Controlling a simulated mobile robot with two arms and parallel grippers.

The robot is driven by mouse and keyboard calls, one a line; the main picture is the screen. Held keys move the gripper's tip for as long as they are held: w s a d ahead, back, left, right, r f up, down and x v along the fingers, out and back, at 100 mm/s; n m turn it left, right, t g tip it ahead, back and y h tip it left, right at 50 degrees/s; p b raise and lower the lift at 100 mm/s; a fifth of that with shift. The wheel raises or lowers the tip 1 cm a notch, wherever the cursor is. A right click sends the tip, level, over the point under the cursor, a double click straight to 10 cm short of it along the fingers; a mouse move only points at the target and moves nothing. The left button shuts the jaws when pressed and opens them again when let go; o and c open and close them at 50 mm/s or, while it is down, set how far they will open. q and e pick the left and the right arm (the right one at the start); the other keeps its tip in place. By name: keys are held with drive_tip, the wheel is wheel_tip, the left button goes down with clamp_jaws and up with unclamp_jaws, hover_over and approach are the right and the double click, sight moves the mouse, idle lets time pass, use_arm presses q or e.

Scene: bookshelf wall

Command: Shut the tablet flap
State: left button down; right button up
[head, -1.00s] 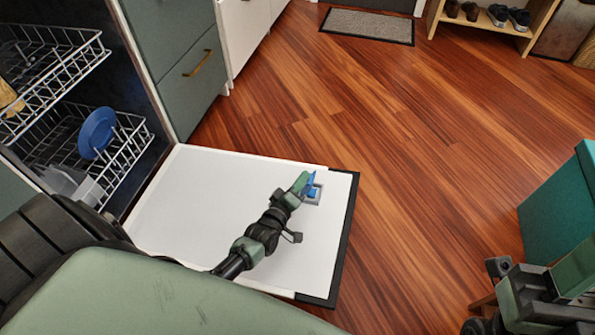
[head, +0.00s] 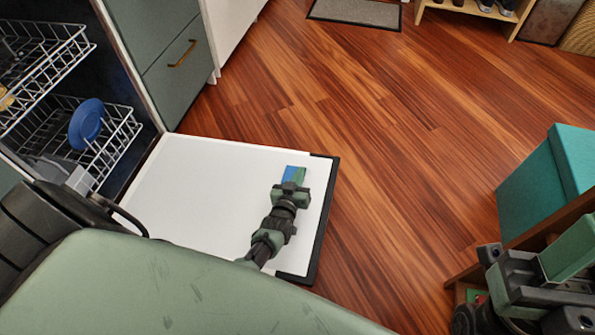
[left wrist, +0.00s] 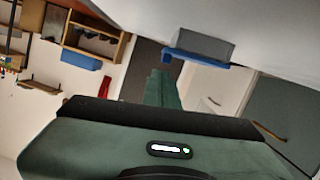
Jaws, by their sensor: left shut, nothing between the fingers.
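The tablet flap (head: 288,173) is a small blue plate on the inner face of the lowered white dishwasher door (head: 190,190). In the left wrist view the blue flap (left wrist: 195,60) lies along a grey dispenser block (left wrist: 207,42), with no clear gap between them. The head view shows no open recess; whether the flap is fully latched cannot be told. My left gripper (head: 299,175) is shut and empty, its green fingers close beside or over the flap. It also shows in the left wrist view (left wrist: 160,78). Contact is unclear.
The dishwasher racks (head: 105,135) hold a blue plate (head: 86,124). A green drawer cabinet (head: 180,70) stands beside the door. A teal box (head: 535,190) is at the right, near my right arm. The wooden floor (head: 400,150) between is clear.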

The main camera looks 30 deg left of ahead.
use_arm(q)
drive_tip(key=shift+d+f, duration=0.2)
drive_tip(key=shift+f, duration=0.15)
idle(0.5)
